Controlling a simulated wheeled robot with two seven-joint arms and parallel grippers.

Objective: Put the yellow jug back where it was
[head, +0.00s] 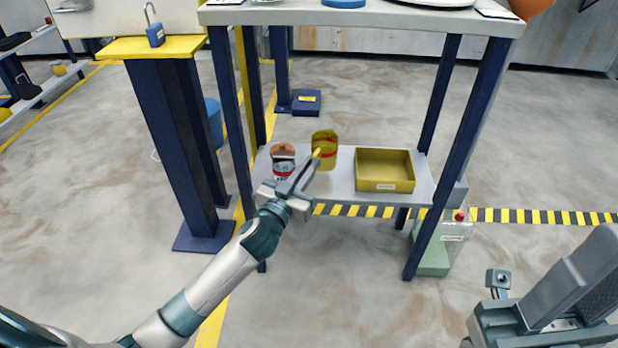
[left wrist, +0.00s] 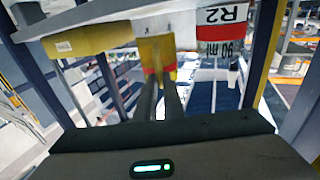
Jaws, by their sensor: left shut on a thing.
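The yellow jug (head: 325,160) has a red band and is at the lower shelf of the table in the head view, between a can and a yellow tray. In the left wrist view the jug (left wrist: 155,53) is straight ahead, at the fingertips. My left gripper (head: 309,172) reaches in from the front and is shut on the jug's near side, at what looks like its handle. The jug looks upright; I cannot tell whether its base touches the shelf. Part of my right arm's end (head: 545,320) shows at the lower right, its fingers unclear.
The lower shelf (head: 342,185) also holds a can with a red and white label (head: 283,162), left of the jug, and a yellow tray (head: 384,172) on the right. Blue table legs (head: 455,165) flank the shelf; the tabletop (head: 400,17) is above. A yellow-topped stand (head: 150,47) is left.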

